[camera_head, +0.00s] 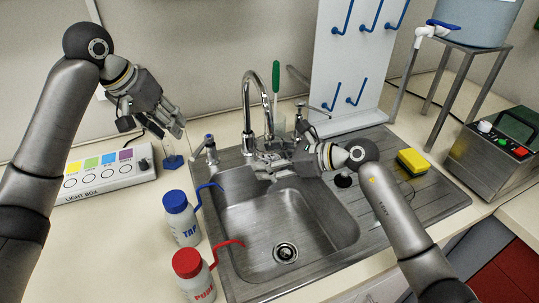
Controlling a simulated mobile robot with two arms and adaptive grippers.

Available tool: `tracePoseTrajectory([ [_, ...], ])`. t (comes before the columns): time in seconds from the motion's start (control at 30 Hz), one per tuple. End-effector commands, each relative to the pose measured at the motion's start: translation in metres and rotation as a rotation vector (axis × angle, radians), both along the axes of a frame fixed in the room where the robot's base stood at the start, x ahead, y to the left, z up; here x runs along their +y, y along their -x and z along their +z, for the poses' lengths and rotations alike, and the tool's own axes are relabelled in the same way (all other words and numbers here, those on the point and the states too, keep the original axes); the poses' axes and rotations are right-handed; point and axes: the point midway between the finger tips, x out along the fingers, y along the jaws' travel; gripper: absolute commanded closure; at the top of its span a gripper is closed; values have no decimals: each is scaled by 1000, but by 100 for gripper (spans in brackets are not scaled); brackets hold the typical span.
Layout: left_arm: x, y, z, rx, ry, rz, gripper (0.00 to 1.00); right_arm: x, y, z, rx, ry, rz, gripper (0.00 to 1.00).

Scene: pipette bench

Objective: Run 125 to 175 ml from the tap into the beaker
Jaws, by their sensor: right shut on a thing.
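The chrome tap (246,92) arches over the back of the steel sink. My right gripper (264,170) is just below the tap's spout, over the back of the sink. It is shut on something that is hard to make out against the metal. I cannot clearly pick out the beaker. My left gripper (172,122) hangs above the counter left of the sink, fingers pointing down. A clear vessel with a blue foot (172,161) shows at its fingertips; I cannot tell whether they touch. No water stream is visible.
A blue-capped bottle (182,222) and a red-capped bottle (194,277) stand left of the sink (312,215). A light box (104,181) is further left. A green-handled brush (275,80) stands behind the tap. A yellow sponge (412,161) lies on the drainer.

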Motion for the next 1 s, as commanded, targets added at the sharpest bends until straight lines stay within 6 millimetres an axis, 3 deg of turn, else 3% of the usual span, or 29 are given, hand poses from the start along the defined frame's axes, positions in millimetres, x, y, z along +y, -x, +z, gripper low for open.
tracePoseTrajectory([
  [0.4,0,0,0,0,0,0,66,-63,26,0,0,2,-3,68],
  [0.7,0,0,0,0,0,0,66,-68,29,1,-2,-1,0,68],
  [0.97,3,0,-2,5,8,-6,100,-68,29,1,0,-1,0,68],
  [1.0,7,-1,-5,10,18,-14,100,-68,29,1,0,-1,0,68],
])
